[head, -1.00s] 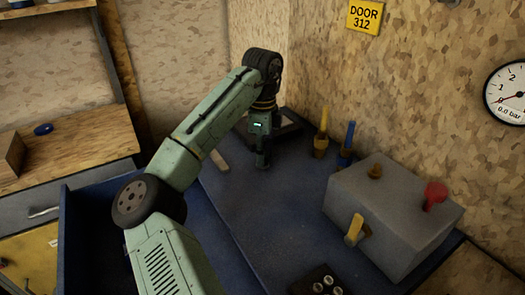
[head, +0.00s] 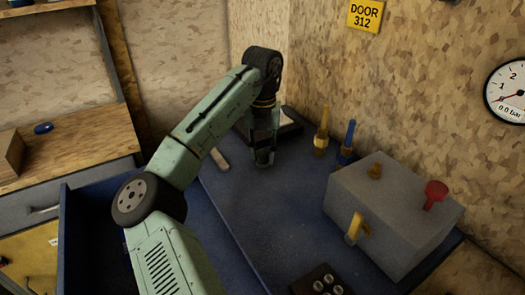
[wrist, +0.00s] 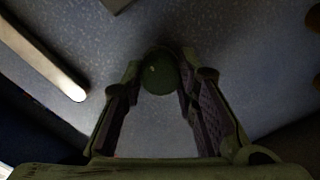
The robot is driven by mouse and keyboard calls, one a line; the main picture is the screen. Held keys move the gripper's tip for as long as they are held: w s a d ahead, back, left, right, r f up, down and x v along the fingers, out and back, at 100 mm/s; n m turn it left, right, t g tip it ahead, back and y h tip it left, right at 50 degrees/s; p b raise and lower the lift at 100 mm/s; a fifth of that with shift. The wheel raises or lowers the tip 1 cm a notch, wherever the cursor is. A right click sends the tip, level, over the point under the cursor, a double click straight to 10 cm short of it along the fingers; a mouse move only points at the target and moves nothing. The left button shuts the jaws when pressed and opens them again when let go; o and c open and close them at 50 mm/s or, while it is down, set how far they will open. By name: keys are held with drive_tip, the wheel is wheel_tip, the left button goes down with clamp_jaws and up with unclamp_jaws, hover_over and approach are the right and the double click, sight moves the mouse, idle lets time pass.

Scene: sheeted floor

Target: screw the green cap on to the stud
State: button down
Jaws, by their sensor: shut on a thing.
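My gripper (head: 264,158) points down low over the blue bench top, toward its far end. In the wrist view its two fingers (wrist: 160,80) are closed on a round dark green cap (wrist: 160,70), one finger on each side. The cap is not clear in the head view, where the gripper covers it. I see no stud beneath the cap; the cap and fingers hide that spot.
The grey block (head: 400,225) has a red knob (head: 436,192) and a yellow lever (head: 355,228). Yellow-handled (head: 323,130) and blue-handled (head: 348,140) upright items stand by the wall. A dark tray (head: 305,281) lies in front. The bench between is clear.

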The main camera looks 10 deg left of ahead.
drive_tip(key=shift+r, duration=0.1)
drive_tip(key=c, duration=1.2)
unclamp_jaws()
drive_tip(key=shift+c, duration=0.7)
